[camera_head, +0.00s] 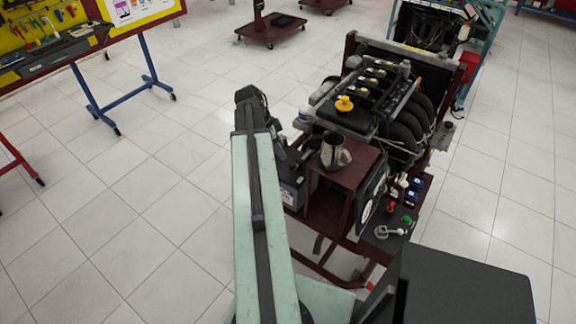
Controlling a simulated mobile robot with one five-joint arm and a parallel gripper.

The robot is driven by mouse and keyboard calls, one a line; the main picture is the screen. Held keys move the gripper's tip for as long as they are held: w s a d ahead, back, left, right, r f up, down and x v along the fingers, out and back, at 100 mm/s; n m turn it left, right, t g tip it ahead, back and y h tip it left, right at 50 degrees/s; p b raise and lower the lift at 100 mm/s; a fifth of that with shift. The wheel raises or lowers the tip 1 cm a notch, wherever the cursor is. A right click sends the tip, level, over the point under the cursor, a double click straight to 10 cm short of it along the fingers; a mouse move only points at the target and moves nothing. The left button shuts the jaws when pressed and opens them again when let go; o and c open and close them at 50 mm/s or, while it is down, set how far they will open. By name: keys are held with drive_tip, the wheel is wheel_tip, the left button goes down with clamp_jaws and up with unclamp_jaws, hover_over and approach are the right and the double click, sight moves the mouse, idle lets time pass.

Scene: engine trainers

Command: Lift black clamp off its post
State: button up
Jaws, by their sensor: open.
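A grey-black battery (292,192) sits on the left side of the dark red engine stand, partly hidden by my arm. I cannot pick out the black clamp or its post among the dark shapes at the battery's top. My arm reaches forward from the bottom of the picture and bends down at its dark far end. My gripper (288,152) is in the dark cluster just above the battery. It is open, but its fingertips are small and hard to separate from the parts around them. I cannot tell whether it touches the clamp.
The engine (385,95) with a yellow cap (344,104) stands behind the battery. A metal jug (334,152) stands on a dark red box (345,172) just right of the gripper. A control panel (392,228) is at the front right. Tiled floor (150,215) is free at left.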

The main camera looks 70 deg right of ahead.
sight(292, 164)
drive_tip(key=b+x, duration=0.7)
drive_tip(key=x, duration=0.1)
drive_tip(key=shift+s, duration=0.2)
drive_tip(key=shift+r, duration=0.1)
drive_tip(key=shift+c, duration=0.4)
clamp_jaws()
drive_tip(key=shift+d, duration=0.1)
idle(0.6)
